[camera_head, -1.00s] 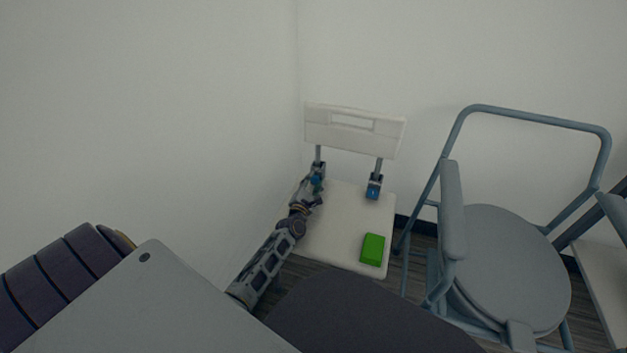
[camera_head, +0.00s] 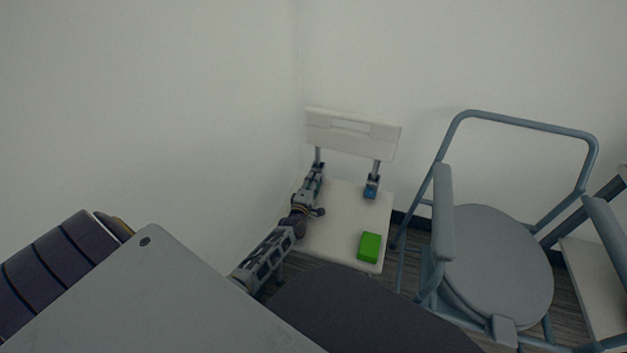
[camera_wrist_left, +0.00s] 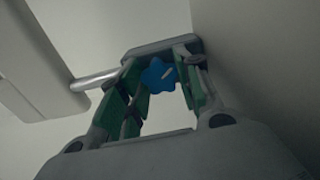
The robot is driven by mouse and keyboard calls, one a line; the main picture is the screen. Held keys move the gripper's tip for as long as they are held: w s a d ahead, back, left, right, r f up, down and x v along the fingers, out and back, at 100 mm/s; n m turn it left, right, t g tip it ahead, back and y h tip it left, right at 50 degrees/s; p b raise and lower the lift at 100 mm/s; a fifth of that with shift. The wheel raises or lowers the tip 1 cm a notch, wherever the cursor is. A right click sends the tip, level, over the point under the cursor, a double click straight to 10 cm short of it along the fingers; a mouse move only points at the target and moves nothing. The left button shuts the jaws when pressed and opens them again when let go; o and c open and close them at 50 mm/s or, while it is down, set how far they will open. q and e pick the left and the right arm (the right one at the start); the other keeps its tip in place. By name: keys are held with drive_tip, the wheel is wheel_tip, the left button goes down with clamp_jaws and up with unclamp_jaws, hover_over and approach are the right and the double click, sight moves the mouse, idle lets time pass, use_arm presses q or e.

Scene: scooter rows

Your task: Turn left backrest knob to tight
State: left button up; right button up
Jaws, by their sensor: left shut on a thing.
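A white shower chair stands in the corner, with a white backrest (camera_head: 352,136) on two metal posts above a white seat (camera_head: 338,228). The left backrest knob (camera_wrist_left: 157,75) is blue and star-shaped with a pale mark line. It sits between the green-padded fingers of my left gripper (camera_wrist_left: 160,88), which is shut on it. In the head view my left gripper (camera_head: 315,178) is at the foot of the left post and hides that knob. The right backrest knob (camera_head: 371,190), also blue, is at the foot of the right post. My right gripper is not in view.
A green block (camera_head: 369,247) lies on the seat's front right. A blue-grey commode chair (camera_head: 497,262) with a tubular frame stands close on the right. Walls (camera_head: 210,110) close in behind and left of the white chair.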

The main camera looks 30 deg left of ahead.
use_arm(q)
drive_tip(key=shift+d+m+p, duration=0.1)
drive_tip(key=shift+m+p, duration=0.2)
drive_tip(key=shift+m, duration=0.4)
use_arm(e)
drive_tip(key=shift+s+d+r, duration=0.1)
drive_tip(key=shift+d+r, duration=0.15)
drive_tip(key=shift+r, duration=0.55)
use_arm(q)
drive_tip(key=o, duration=1)
drive_tip(key=shift+o, duration=0.2)
drive_tip(key=shift+s, duration=0.15)
drive_tip(key=shift+v, duration=5.85)
drive_tip(key=shift+f, duration=0.1)
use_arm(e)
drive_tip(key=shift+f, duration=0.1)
